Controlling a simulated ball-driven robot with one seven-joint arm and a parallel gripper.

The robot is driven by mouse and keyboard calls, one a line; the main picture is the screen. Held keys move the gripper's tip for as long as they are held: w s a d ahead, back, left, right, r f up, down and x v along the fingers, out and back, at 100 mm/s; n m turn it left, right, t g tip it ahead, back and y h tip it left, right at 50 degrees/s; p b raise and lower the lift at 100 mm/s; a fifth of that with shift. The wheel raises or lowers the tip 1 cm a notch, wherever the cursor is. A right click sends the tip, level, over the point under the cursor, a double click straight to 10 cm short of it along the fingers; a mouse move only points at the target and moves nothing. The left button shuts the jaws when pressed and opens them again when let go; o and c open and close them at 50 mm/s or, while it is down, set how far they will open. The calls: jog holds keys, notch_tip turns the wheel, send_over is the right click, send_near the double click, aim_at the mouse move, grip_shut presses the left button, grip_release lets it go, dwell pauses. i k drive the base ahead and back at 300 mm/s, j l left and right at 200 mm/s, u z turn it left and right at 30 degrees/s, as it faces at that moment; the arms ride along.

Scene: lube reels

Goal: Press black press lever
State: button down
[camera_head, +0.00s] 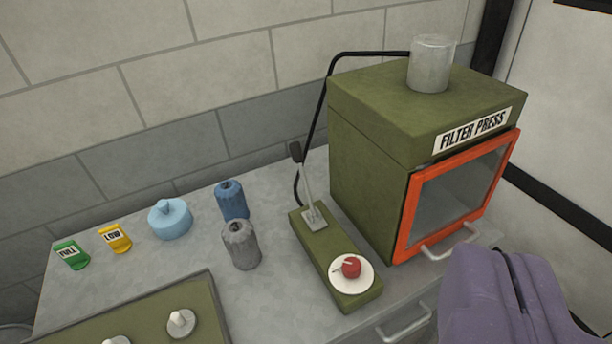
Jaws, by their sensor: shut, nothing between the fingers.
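The press lever has a black grip (295,151) on a thin grey rod. It stands raised and leans slightly left, on a small grey mount at the back of a long green base (318,249). The base lies on the grey counter, left of the green filter press (370,150). A red knob (351,267) on a white disc sits at the front end of the base. My gripper (512,262), purple, is at the lower right, in front of the press. Its fingers are shut and empty. It is well apart from the lever, to its right and nearer the camera.
The press has an orange-framed door (408,215) and a clear cylinder (431,64) on top. A black hose runs behind the lever. A blue filter (231,200), a grey filter (241,245) and a light-blue pot (170,219) stand left of the base. The wall is behind.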

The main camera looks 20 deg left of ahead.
aim_at(296, 148)
jog(key=i+u, duration=0.4)
jog(key=i+l+u, duration=0.1)
jog(key=i+u, duration=0.25)
jog(key=i+l+u, duration=0.2)
jog(key=i+u, duration=0.2)
jog(key=i, duration=0.5)
